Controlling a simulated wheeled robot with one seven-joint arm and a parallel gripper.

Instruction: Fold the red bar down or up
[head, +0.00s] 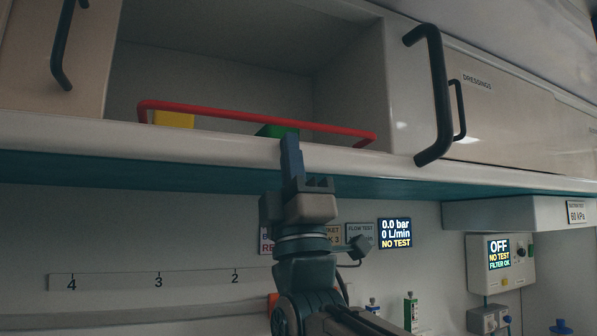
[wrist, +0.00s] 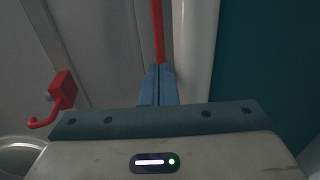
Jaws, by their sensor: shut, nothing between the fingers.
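The red bar (head: 215,111) runs across the lower front of the open overhead cupboard, just above the white lip. Its ends bend down toward the lip at left and right. In the wrist view a red bar (wrist: 158,30) runs away from the fingertips toward the top edge. My gripper (head: 290,142) points up in front of the lip, with its blue fingers together and empty, tips just below the bar's middle in the picture. The closed fingers also show in the wrist view (wrist: 158,75). I cannot tell whether they touch the bar.
A yellow block (head: 174,119) and a green block (head: 270,130) stand behind the bar in the cupboard. A dark handle (head: 437,90) sticks out at right, beside the "DRESSINGS" door (head: 500,105). A red hook (wrist: 58,98) shows left in the wrist view. Lit panels hang below.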

